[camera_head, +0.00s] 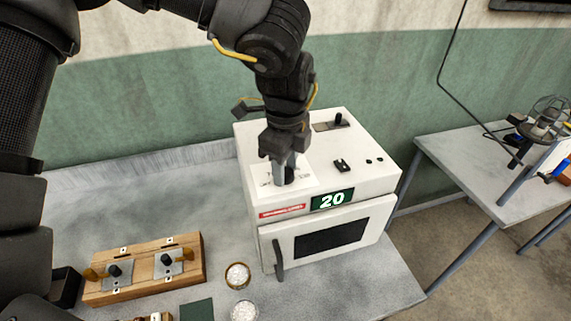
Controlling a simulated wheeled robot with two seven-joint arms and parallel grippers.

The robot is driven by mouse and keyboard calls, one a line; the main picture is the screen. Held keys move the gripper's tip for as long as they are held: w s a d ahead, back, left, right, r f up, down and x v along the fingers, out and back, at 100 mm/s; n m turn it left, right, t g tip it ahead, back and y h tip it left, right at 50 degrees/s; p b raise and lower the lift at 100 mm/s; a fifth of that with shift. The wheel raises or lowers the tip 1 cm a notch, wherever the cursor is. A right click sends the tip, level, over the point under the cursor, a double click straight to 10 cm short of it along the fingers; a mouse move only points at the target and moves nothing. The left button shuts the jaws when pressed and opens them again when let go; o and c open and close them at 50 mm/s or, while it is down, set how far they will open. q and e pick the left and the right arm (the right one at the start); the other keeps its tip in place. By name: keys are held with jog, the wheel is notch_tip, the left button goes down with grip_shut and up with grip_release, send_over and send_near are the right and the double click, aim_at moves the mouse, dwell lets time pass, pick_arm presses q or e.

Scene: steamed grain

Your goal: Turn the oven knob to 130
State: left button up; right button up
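The white oven (375,181) stands at the back of the table, with its door closed. Its green display (332,199) reads 20. The dark oven knob (289,176) is on the top face at the left, on a pale dial plate, and is partly hidden by my gripper. My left gripper (284,168) points down from above with its fingers at the knob. Whether the fingers grip the knob or only stand around it cannot be made out. My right gripper is not in view.
A wooden block (190,285) with metal fittings lies at the front left. Two small dishes (238,275) stand before the oven. A black switch (342,165) sits on the oven top. A second table (470,170) with equipment is at the right. The table's front right is clear.

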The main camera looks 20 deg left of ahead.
pick_arm(q)
jog(key=c, duration=0.5)
